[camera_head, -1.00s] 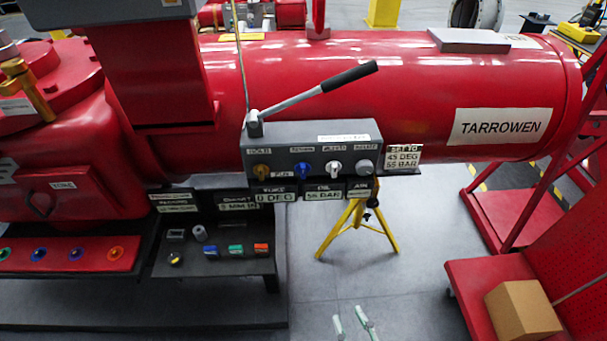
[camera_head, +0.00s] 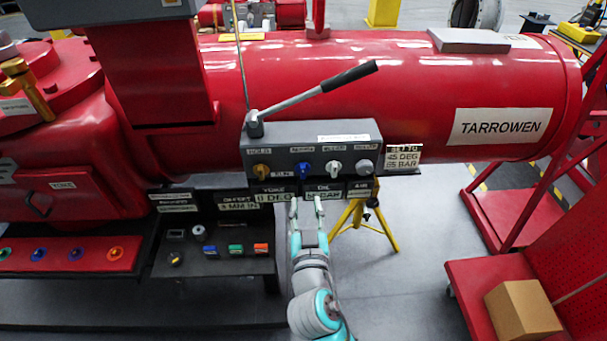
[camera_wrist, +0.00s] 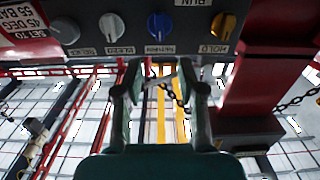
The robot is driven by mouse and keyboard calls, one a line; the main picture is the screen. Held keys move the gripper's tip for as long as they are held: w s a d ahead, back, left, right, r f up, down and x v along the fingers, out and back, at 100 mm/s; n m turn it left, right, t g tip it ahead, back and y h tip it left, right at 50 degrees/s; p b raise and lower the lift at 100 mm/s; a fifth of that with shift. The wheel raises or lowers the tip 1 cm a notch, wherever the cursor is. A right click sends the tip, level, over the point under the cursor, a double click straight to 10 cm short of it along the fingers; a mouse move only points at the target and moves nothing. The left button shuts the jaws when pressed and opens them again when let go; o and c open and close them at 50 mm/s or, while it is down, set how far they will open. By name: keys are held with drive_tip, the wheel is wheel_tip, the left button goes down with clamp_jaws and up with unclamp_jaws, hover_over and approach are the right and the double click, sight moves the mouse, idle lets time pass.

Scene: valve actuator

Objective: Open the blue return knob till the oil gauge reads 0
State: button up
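The blue return knob (camera_head: 304,168) sits on the grey valve block (camera_head: 345,135), second from the left in the row. In the wrist view the blue knob (camera_wrist: 160,27) is at the top centre, just beyond my fingertips. My gripper (camera_head: 306,204) is just below the block. My gripper (camera_wrist: 160,72) is open, with nothing between the fingers and a gap to the knob. The oil gauge (camera_head: 325,188) hangs under the block. My fingertips partly cover its reading, so the number cannot be read.
A gold hold knob (camera_head: 262,170) is left of the blue one. A white bleed knob (camera_head: 334,167) and a grey knob (camera_head: 365,166) are to its right. A black pump lever (camera_head: 348,78) rises above. A yellow stand (camera_head: 358,225) is behind my arm.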

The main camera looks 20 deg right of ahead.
sight(303, 172)
drive_tip(key=x, duration=1)
drive_tip(key=shift+w+d, duration=0.1)
drive_tip(key=shift+w, duration=0.1)
clamp_jaws()
